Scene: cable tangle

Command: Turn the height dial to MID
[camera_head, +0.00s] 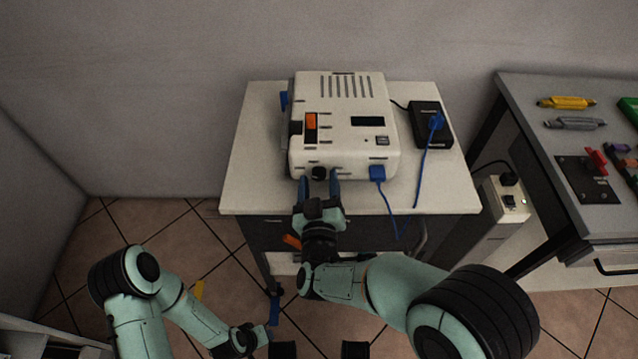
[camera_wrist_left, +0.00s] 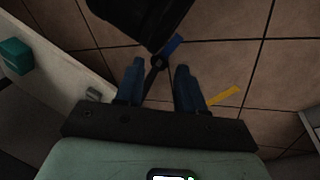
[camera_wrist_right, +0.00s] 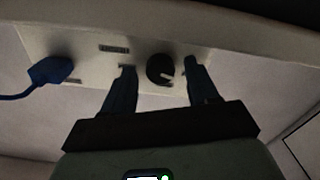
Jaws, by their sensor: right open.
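The white machine (camera_head: 345,100) stands on a small white table. A round black dial (camera_head: 319,173) sits on its front face, low and left of a blue plug (camera_head: 377,173). My right gripper (camera_head: 319,184) is open, with its blue fingers on either side of the dial. In the right wrist view the dial (camera_wrist_right: 160,69) lies between the fingertips (camera_wrist_right: 160,75), with a gap on both sides; a pale mark shows on it. The dial's labels are too small to read. My left gripper (camera_wrist_left: 160,75) is open and empty, low over the tiled floor.
A black power box (camera_head: 431,125) with a blue plug stands right of the machine on the white table (camera_head: 255,150). A blue cable hangs over the front edge. A grey workbench (camera_head: 540,110) with tools is at right. Tiled floor (camera_head: 165,215) lies at left.

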